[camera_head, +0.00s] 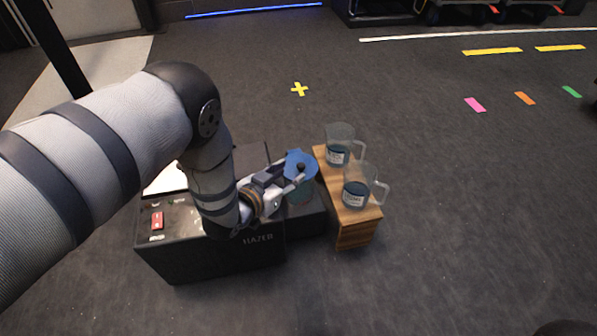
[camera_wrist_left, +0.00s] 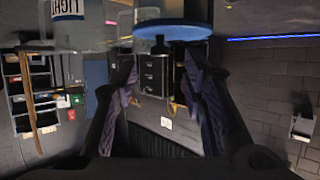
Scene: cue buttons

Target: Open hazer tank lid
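The hazer (camera_head: 210,256) is a dark box with "HAZER" on its front. Its tank lid (camera_head: 298,158) is a blue disc with a dark knob (camera_head: 301,167), at the box's right end. My left gripper (camera_head: 293,181) reaches in from the left to the lid. In the left wrist view, which is upside down, the blue lid (camera_wrist_left: 185,30) lies against the tank, with its dark knob (camera_wrist_left: 160,45) between the lines of my two spread fingers. I see a gap to each finger, so the gripper looks open. The tank is mostly hidden in the head view. My right gripper is not in view.
A wooden stand (camera_head: 357,236) right of the hazer holds two clear labelled jugs, one at the back (camera_head: 340,137) and one in front (camera_head: 359,178), close to my gripper. A red switch (camera_head: 157,221) is on the hazer's left. Floor to the right is clear.

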